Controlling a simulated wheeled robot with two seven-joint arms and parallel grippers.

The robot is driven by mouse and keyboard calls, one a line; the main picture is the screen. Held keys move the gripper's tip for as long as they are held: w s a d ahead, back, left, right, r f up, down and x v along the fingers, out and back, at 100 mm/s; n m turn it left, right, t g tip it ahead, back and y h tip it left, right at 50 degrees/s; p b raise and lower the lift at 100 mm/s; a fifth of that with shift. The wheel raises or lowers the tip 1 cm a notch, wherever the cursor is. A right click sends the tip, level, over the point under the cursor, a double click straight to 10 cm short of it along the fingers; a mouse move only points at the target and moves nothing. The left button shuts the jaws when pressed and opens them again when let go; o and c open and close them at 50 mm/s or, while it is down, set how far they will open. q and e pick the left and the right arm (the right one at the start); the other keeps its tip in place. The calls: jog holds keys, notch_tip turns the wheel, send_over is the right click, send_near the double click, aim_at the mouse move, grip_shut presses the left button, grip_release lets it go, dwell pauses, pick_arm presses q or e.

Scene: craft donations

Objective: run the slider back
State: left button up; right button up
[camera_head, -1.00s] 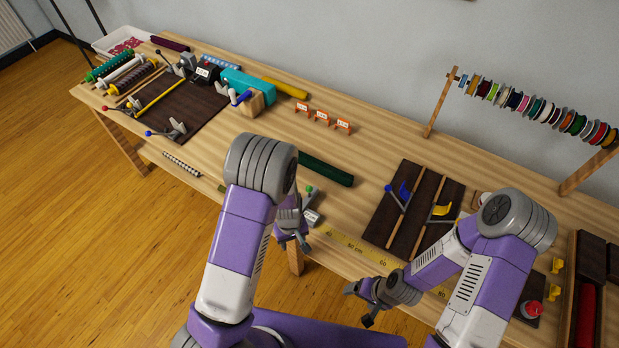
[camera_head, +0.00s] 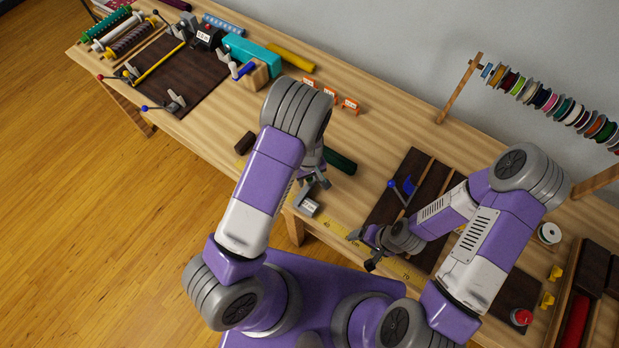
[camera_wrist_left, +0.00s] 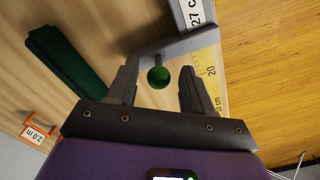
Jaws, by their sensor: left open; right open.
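The slider's green ball knob (camera_wrist_left: 158,77) sits on a grey arm (camera_wrist_left: 170,48) that joins a grey block with a "27 c..." label (camera_wrist_left: 195,12). In the left wrist view the knob lies between the open fingers of my left gripper (camera_wrist_left: 157,88), with gaps on both sides. In the head view my left gripper (camera_head: 318,182) is at the table's front edge, just behind the labelled block (camera_head: 309,204), and hides the knob. A yellow ruler strip (camera_head: 340,231) runs along this edge; it also shows in the left wrist view (camera_wrist_left: 209,68). My right gripper (camera_head: 368,250) is open and empty near the front edge.
A dark green bar (camera_head: 340,161) lies behind my left gripper. Small orange signs (camera_head: 330,93) stand farther back. A dark board with levers (camera_head: 385,208) lies to the right, partly behind my right arm. Spools (camera_head: 550,101) hang at the back right.

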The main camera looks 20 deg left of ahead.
pick_arm(q)
jog(key=shift+f, duration=1.2)
jog(key=shift+w, duration=0.1)
grip_shut()
